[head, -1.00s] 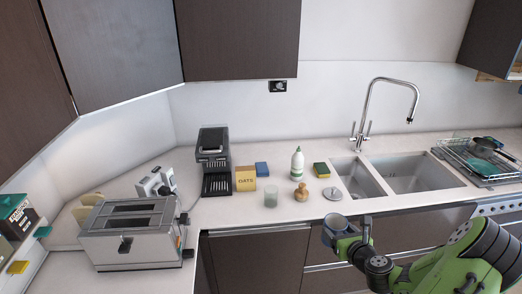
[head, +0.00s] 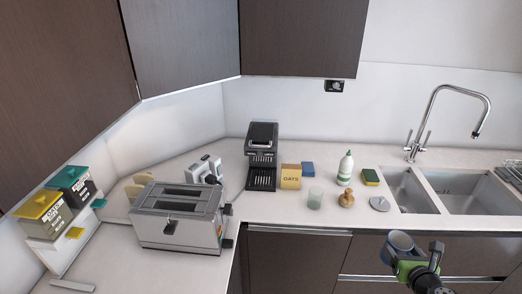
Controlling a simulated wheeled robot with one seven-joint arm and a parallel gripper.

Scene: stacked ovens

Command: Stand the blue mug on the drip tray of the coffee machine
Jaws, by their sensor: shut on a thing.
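The blue mug (head: 397,243) is held in my gripper (head: 412,257) at the lower right of the head view, in front of the counter's front edge. My gripper is shut on it, and the mug's open top faces up and toward the camera. The black coffee machine (head: 262,142) stands on the counter near the back corner, left of the oats box. Its drip tray (head: 261,179) is at the machine's foot, facing the front, with nothing standing on it. My gripper is apart from the machine, lower and to its right.
A toaster (head: 179,215) stands left of the machine. To its right are the oats box (head: 291,178), a blue block (head: 308,169), a glass (head: 315,198), a bottle (head: 346,168), a wooden-looking item (head: 347,198) and a sponge (head: 370,177). The counter before the drip tray is clear.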

